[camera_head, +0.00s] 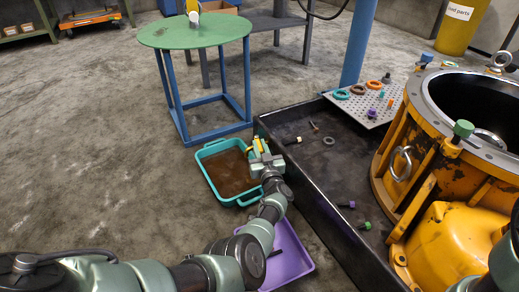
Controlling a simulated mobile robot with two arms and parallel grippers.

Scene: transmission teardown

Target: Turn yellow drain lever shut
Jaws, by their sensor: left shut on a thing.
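The yellow drain lever (258,145) is a small yellow part at the outer left wall of the black drip tray (325,210). My left gripper (261,155) reaches it from below in the picture and is shut on it. The fingers hide much of the lever, so I cannot tell its exact angle. A teal pan (206,152) with brown liquid stands on the floor beside the tray wall, just left of the gripper. My right gripper is out of view; only part of that arm shows at the lower right.
A purple bin (299,262) sits on the floor below my left forearm. The large orange transmission housing (440,240) fills the right side. A perforated plate (386,112) with rings lies across the tray's far end. A round green table (195,32) stands behind. Floor at left is clear.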

